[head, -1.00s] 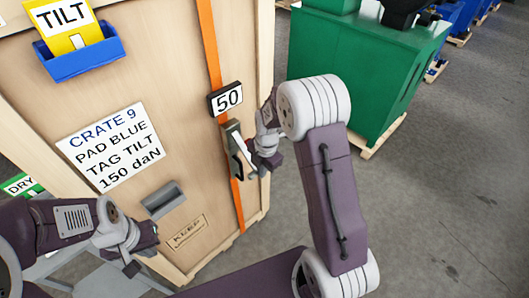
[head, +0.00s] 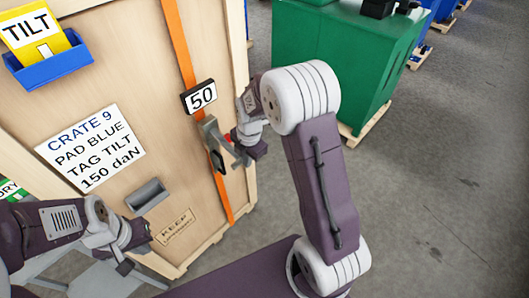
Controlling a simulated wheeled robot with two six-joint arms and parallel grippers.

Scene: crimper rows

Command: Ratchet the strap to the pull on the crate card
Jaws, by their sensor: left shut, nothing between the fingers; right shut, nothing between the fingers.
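An orange strap (head: 183,48) runs down the face of the wooden crate (head: 112,60). A ratchet (head: 209,131) sits on it, with its handle (head: 229,145) standing out to the right from the crate. A display (head: 199,97) above the ratchet reads 50. The crate card (head: 91,148) reads CRATE 9, PAD BLUE, TAG TILT, 150 daN. My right gripper (head: 244,151) is shut at the handle's outer end; contact is unclear. My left gripper (head: 124,264) is shut and empty, low in front of the crate.
A yellow TILT tag (head: 32,29) stands in a blue holder (head: 50,62). A grey recessed handle (head: 147,195) and a KEEP label (head: 174,226) are lower on the crate. A green cabinet (head: 345,62) stands behind my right arm. Floor is clear at right.

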